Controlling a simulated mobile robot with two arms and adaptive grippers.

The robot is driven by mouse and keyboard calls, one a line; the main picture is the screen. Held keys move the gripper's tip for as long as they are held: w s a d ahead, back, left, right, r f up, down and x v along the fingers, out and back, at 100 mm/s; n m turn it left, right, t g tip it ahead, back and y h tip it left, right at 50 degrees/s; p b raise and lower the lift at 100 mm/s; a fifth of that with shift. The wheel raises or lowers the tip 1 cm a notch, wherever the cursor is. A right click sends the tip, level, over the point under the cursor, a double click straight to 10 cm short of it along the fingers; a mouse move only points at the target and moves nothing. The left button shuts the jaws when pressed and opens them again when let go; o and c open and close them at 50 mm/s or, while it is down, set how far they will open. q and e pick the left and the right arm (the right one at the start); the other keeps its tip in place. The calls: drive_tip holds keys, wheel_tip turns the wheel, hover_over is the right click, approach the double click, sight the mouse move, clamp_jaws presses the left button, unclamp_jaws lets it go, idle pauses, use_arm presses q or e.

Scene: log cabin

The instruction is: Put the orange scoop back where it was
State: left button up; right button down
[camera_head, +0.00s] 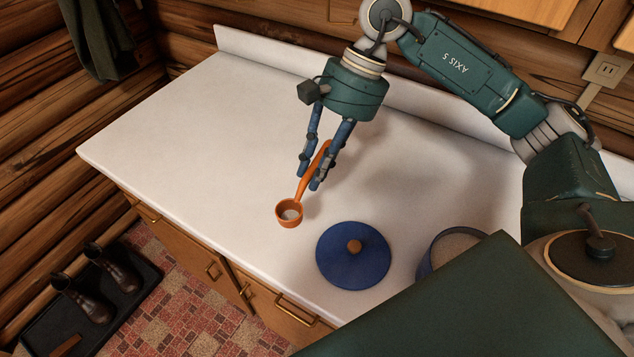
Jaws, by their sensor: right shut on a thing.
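The orange scoop (289,213) is in the middle of the head view, its bowl toward the front edge of the counter and its handle rising up and right. The bowl has some pale stuff in it. My right gripper (312,182) is shut on the scoop's handle. It points down over the white counter (190,130). I cannot tell whether the scoop touches the counter or hangs just above it. My left gripper is not in view.
A blue round lid (352,270) with a wooden knob lies on the counter right of the scoop. A blue pot (425,268) with grainy contents stands further right, partly hidden by my body. The counter's left part is clear. Boots (96,297) sit on a floor tray.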

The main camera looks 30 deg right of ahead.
drive_tip(key=m, duration=0.1)
drive_tip(key=w+r+m+t, duration=0.1)
drive_tip(key=m, duration=0.1)
drive_tip(key=r+m+t, duration=0.1)
drive_tip(key=shift+w+d+b, duration=0.15)
drive_tip(key=shift+w+b, duration=0.1)
drive_tip(key=shift+b, duration=0.05)
drive_tip(key=w+d+r+m+t+h+b, duration=0.2)
drive_tip(key=w+d+r+m+t+h, duration=0.25)
drive_tip(key=m, duration=0.95)
drive_tip(key=f, duration=0.8)
drive_tip(key=a+f, duration=0.1)
drive_tip(key=f, duration=0.4)
drive_tip(key=shift+w+p, duration=0.3)
drive_tip(key=shift+w, duration=0.05)
drive_tip(key=shift+f, duration=2.2)
drive_tip(key=c, duration=1.5)
unclamp_jaws()
drive_tip(key=shift+c, duration=0.2)
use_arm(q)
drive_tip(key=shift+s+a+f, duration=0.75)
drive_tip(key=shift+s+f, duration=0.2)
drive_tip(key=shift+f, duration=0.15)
